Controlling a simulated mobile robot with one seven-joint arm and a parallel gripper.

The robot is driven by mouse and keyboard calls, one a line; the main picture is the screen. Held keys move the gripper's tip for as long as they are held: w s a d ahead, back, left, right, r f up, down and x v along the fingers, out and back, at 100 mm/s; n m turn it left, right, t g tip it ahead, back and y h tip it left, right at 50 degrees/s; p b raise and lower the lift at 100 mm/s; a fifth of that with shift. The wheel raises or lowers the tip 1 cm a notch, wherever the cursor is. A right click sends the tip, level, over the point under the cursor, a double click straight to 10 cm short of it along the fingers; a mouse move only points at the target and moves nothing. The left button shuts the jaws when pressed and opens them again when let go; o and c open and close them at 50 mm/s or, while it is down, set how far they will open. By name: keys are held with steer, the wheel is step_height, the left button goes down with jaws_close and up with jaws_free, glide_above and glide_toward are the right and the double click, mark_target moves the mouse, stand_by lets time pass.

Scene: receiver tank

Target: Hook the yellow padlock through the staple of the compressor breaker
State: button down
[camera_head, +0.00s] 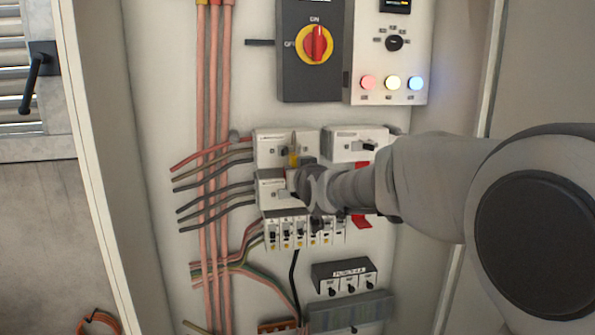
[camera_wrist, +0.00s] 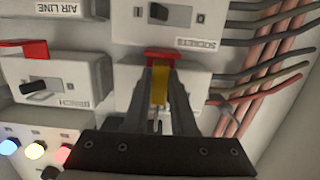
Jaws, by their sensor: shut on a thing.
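The yellow padlock (camera_wrist: 160,84) is between the fingers of my gripper (camera_wrist: 160,98), which is shut on it. In the head view the padlock (camera_head: 293,159) shows as a small upright yellow piece at the tip of my gripper (camera_head: 297,170), in front of the upper left breaker (camera_head: 270,150). In the wrist view this breaker (camera_wrist: 195,88) lies behind the fingers, with a red part (camera_wrist: 163,56) just past the padlock. Its label is not readable, so I cannot confirm it is the compressor breaker. The shackle is mostly hidden; I cannot tell whether it touches a staple.
Neighbouring breakers are labelled SOCKETS (camera_wrist: 170,18), AIR LINE (camera_wrist: 72,8) and apparently BENCH (camera_wrist: 55,82). Cables (camera_head: 215,190) run along the left. A row of small breakers (camera_head: 285,232) sits below; a red-yellow rotary switch (camera_head: 316,44) and lamp panel (camera_head: 390,70) are above.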

steer(key=shift+f+b, duration=0.35)
steer(key=shift+b, duration=0.15)
stand_by(0.3)
steer(key=c, duration=0.7)
jaws_free()
steer(key=shift+o, duration=0.2)
steer(key=b+v, duration=0.3)
steer(key=v, duration=1.3)
steer(key=s+d+f+m+g+h, duration=0.1)
steer(key=s+d+f+g, duration=0.4)
steer(key=s+f, duration=0.5)
steer(key=s+d+f+m+g+h, duration=0.2)
steer(key=s+d+f+g, duration=0.3)
steer(key=s+d+f, duration=0.4)
steer(key=s+f+h, duration=0.1)
steer(key=s, duration=0.4)
